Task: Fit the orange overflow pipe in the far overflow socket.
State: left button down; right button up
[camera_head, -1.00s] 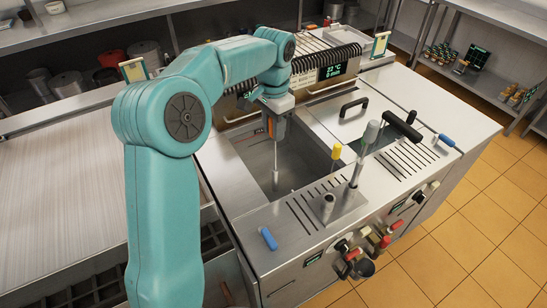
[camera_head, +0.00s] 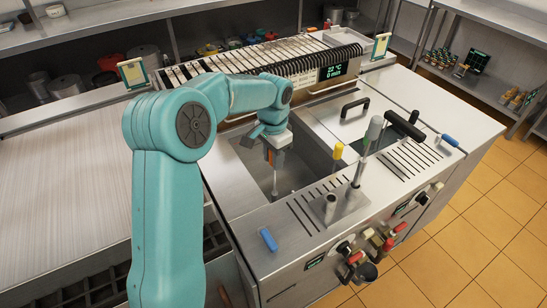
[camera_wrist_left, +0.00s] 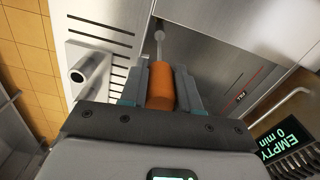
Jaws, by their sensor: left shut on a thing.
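My left gripper (camera_head: 272,157) is shut on the orange handle of the overflow pipe (camera_wrist_left: 161,86), over the open sunken well (camera_head: 247,158) in the steel counter. In the wrist view the orange part sits between both fingers, and a thin metal rod extends from it to a rounded end. In the head view the metal part points down into the well, its lower end near the well floor. I cannot make out the far overflow socket or tell whether the pipe's end touches one. My right gripper is not in view.
A slatted grill (camera_head: 262,58) with a display lies behind the well. A lid with a black handle (camera_head: 404,125) lies further right. A blue handle (camera_head: 268,239) lies near the front.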

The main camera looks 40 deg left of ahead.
aim_at(274, 173)
pick_arm(q)
jog(key=shift+w, duration=0.1)
jog(key=shift+p, duration=0.3)
notch_tip(274, 173, down, 6)
jog(key=b, duration=0.4)
jog(key=shift+f+b, duration=0.1)
jog(key=shift+b, duration=0.2)
jog(key=shift+f, duration=0.45)
dwell(0.7)
jog(key=shift+f+b, duration=1.35)
jog(key=shift+f, duration=0.3)
jog(key=c, duration=0.7)
grip_release()
jog(key=shift+c, duration=0.2)
jog(key=shift+r, duration=0.1)
